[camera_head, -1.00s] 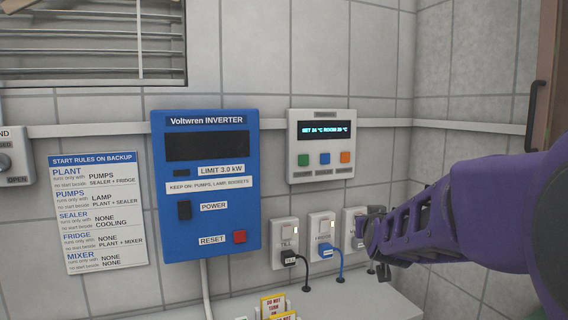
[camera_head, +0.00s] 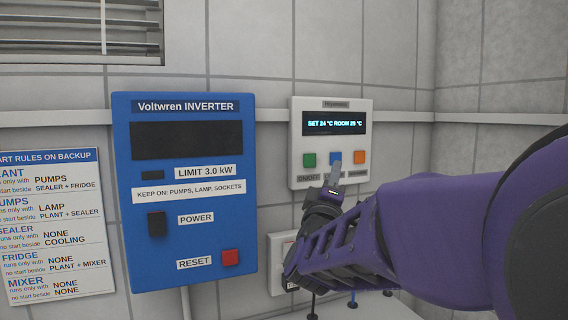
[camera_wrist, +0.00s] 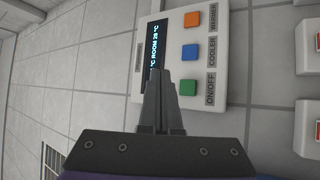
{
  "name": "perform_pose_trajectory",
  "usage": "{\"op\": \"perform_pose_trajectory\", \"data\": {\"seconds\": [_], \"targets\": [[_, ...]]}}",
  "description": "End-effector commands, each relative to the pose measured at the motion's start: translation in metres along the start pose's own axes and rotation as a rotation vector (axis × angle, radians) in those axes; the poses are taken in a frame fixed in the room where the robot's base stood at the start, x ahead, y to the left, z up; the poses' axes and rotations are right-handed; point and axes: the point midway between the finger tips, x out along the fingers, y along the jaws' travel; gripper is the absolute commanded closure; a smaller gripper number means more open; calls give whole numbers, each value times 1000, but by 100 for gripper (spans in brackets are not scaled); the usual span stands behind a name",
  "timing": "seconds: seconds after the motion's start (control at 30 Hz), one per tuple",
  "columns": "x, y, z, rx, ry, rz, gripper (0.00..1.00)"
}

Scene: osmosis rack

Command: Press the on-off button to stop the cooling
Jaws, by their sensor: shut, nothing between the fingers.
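The white cooling control panel (camera_head: 351,117) is on the tiled wall, with a lit display (camera_head: 335,123) showing set and room temperatures. Below the display are a green ON/OFF button (camera_head: 309,160), a blue button (camera_head: 335,157) and an orange button (camera_head: 360,157). My gripper (camera_head: 334,175) is shut and empty, just below the blue button in the head view. In the wrist view, my gripper's tips (camera_wrist: 157,78) overlap the panel between the display and the green button (camera_wrist: 188,87). Contact cannot be told. The blue button (camera_wrist: 190,51) is labelled COOLER, the orange one (camera_wrist: 192,19) WARMER.
A blue inverter (camera_head: 186,263) with a POWER switch (camera_head: 156,225) and a red RESET button (camera_head: 231,257) hangs to the left. A rules sheet (camera_head: 58,288) is at far left. Sockets (camera_head: 278,250) below the panel are mostly hidden by my arm.

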Motion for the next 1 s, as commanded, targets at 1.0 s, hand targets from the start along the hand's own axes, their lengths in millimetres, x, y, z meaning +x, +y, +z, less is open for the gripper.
{"op": "perform_pose_trajectory", "data": {"seconds": [1.0], "targets": [[52, -37, -39, -2, 1, 0, 100]]}}
